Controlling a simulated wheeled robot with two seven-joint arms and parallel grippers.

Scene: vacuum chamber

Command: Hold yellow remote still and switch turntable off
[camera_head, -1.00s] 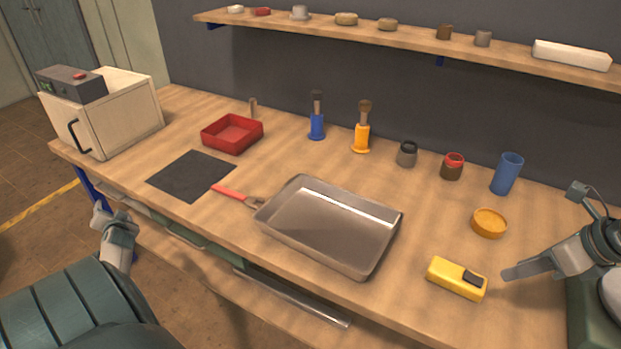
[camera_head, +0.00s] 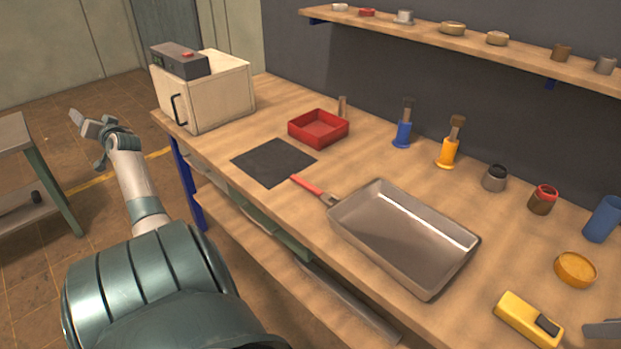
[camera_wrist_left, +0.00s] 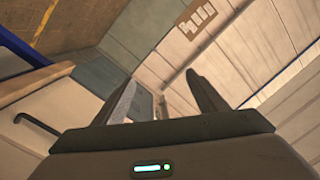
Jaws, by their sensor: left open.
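The yellow remote (camera_head: 527,320) with a dark button lies on the workbench at the lower right of the head view. A grey fingertip of my right gripper (camera_head: 603,328) shows just right of the remote, with a small gap; the rest is cut off by the frame edge. My left gripper (camera_head: 86,124) is raised left of the bench, open and empty; its two spread fingers (camera_wrist_left: 162,100) show in the left wrist view. I cannot make out a turntable. A pale box (camera_head: 208,98) with a dark control unit and red button (camera_head: 187,54) stands at the bench's far left end.
A metal tray (camera_head: 400,235), red-handled tool (camera_head: 312,190), black mat (camera_head: 274,162) and red bin (camera_head: 318,128) lie on the bench (camera_head: 330,262). Brushes and jars stand behind. A shelf (camera_head: 520,48) runs above. A side table (camera_head: 15,135) stands at left.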

